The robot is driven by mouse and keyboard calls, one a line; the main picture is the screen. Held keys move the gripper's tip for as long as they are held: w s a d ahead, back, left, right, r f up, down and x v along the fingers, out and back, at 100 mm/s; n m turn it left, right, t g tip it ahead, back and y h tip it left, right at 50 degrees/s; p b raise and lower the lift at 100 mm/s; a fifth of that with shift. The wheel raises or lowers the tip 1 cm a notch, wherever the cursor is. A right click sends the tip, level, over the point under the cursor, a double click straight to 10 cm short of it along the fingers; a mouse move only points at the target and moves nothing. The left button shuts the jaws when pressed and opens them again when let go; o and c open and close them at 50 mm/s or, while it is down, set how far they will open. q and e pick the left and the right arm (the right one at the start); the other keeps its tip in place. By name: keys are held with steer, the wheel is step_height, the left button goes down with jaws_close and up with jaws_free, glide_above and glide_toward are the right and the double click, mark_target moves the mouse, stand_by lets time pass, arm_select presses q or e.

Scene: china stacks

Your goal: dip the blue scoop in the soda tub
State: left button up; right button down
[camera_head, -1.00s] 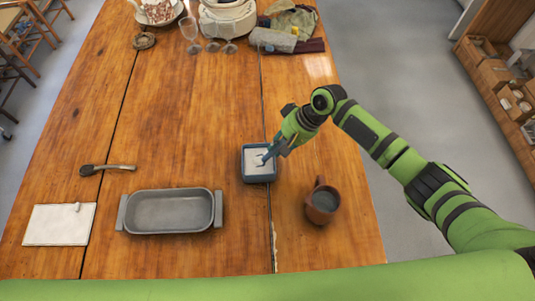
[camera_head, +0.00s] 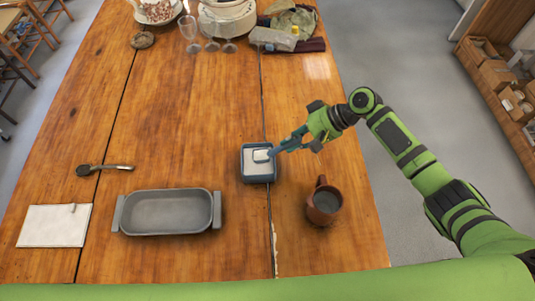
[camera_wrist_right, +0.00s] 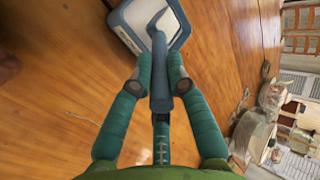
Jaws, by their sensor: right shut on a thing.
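The soda tub (camera_head: 246,168), a square blue-grey tub with white powder in it, stands on the wooden table. My right gripper (camera_head: 300,138) is to the right of the tub, shut on the handle of the blue scoop (camera_head: 284,146). The scoop lies at a shallow tilt, its head at the tub's powder area; I cannot tell whether it touches the powder. In the right wrist view, the scoop handle (camera_wrist_right: 159,60) runs from between the fingers (camera_wrist_right: 163,88) to the tub (camera_wrist_right: 122,22). My left gripper is not in view.
A brown mug (camera_head: 323,205) stands close to the right of the tub. A grey tray (camera_head: 167,212), a dark-headed spoon (camera_head: 105,168) and a white board (camera_head: 54,226) lie to the left. Glasses (camera_head: 189,30) and cloths (camera_head: 292,25) are at the back. The table's middle is clear.

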mark_target(299, 136)
steer(key=shift+d+r+y, duration=0.25)
steer(key=shift+d+y, duration=0.05)
steer(key=shift+d, duration=0.1)
steer(key=shift+r, duration=0.1)
steer(key=shift+d+r, duration=0.1)
steer(key=shift+d+r+y, duration=0.35)
steer(key=shift+r+y, duration=0.05)
steer(key=shift+r, duration=0.15)
steer(key=shift+d+r+y, duration=0.3)
steer(key=shift+r+y, duration=0.1)
steer(key=shift+r, duration=0.15)
steer(key=shift+r, duration=0.1)
stand_by(0.7)
